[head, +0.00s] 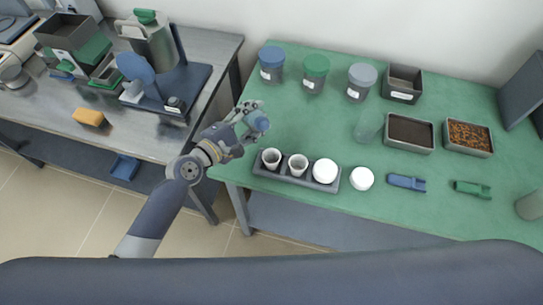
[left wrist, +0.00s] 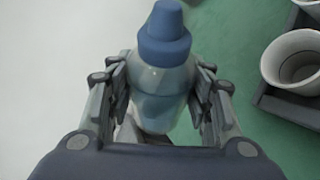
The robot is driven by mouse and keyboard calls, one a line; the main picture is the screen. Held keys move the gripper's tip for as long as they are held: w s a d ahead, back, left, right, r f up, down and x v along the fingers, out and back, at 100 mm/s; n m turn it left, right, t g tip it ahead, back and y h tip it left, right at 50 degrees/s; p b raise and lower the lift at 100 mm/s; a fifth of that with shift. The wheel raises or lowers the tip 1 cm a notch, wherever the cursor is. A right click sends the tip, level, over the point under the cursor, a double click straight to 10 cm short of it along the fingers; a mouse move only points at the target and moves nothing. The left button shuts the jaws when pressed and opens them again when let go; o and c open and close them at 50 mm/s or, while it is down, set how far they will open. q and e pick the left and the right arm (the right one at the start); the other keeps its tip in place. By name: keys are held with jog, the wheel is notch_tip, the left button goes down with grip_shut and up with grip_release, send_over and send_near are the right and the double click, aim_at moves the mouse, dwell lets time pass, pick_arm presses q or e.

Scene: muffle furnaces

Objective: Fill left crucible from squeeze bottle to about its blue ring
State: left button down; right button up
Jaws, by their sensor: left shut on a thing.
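My left gripper (head: 252,120) is shut on the squeeze bottle (head: 261,124), above the left front part of the green table. In the left wrist view the fingers (left wrist: 162,88) clasp the bottle's pale translucent body, and its blue cap (left wrist: 164,35) points away from the wrist. The left crucible (head: 271,158), white and open, stands in a dark rack (head: 257,171) just below and right of the gripper in the head view. A white crucible also shows at the right edge of the left wrist view (left wrist: 294,62). No blue ring or fill level can be made out. My right gripper is out of view.
The rack also holds a second open crucible (head: 298,164) and a white round lid or covered crucible (head: 325,170). A white disc (head: 361,179) lies beside it. Capped jars (head: 271,62) and trays (head: 410,131) stand farther back.

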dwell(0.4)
pick_arm(q)
jog(key=shift+w+f+m+t+b, duration=0.15)
jog(key=shift+f+m+t+b, duration=0.2)
jog(key=shift+b, duration=0.8)
jog(key=shift+r+m, duration=0.15)
jog(key=shift+m, duration=0.1)
jog(key=shift+b, duration=0.35)
jog(key=shift+a+b, duration=0.1)
jog(key=shift+b, duration=0.2)
jog(key=shift+w, duration=0.1)
jog(key=shift+f+m+b, duration=0.25)
jog(key=shift+m+b, duration=0.15)
jog(key=shift+b, duration=0.05)
